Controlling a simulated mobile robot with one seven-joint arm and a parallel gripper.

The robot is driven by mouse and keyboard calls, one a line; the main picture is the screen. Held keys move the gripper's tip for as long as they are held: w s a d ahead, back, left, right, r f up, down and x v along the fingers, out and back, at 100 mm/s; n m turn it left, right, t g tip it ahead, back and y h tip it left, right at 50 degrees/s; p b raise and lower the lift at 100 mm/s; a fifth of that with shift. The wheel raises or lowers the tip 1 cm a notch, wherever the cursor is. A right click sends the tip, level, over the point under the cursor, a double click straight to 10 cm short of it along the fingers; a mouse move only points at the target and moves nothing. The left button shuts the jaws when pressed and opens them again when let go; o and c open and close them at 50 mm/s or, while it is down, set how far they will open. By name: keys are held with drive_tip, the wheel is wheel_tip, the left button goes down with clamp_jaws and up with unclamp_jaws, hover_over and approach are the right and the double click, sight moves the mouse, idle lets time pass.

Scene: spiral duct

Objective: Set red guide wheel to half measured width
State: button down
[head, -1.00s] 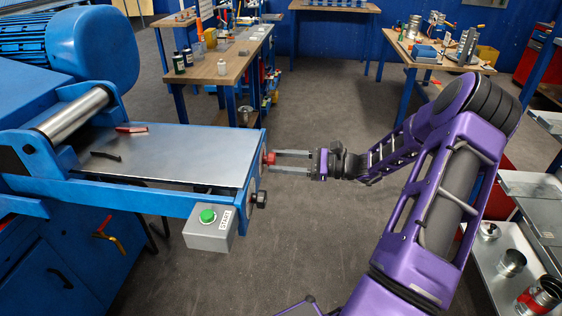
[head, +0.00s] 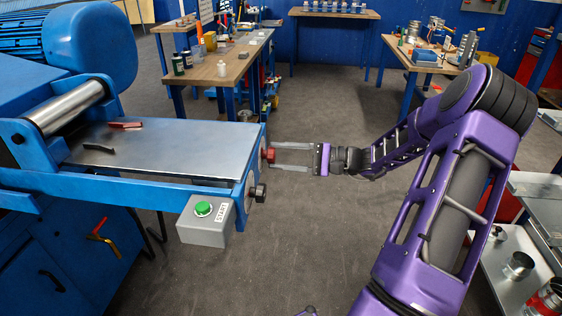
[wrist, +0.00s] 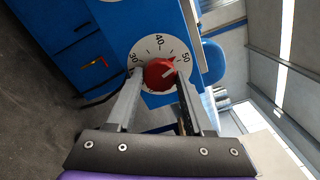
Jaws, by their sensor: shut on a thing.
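The red guide wheel (wrist: 159,73) sits on a white dial plate (wrist: 143,50) marked 30, 40 and 50, on the end face of the blue machine. The wheel (head: 270,155) also shows in the head view at the table's right end. My gripper (head: 272,156) reaches it from the right, level, with its fingers on either side. In the wrist view my gripper (wrist: 155,78) is shut on the wheel. The fingertips partly cover the dial's lower edge.
The machine's steel table (head: 160,150) carries a red-handled tool (head: 126,125) and a black piece (head: 98,148). A grey box with a green START button (head: 203,209) hangs below its front edge, beside a black knob (head: 261,192).

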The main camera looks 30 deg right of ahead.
drive_tip(key=shift+n+b, duration=2.8)
drive_tip(key=shift+n, duration=1.5)
drive_tip(key=shift+c, duration=1.5)
unclamp_jaws()
drive_tip(key=p+v, duration=0.1)
drive_tip(key=v, duration=1.6)
drive_tip(key=shift+s+d, duration=0.2)
drive_tip(key=shift+s, duration=0.05)
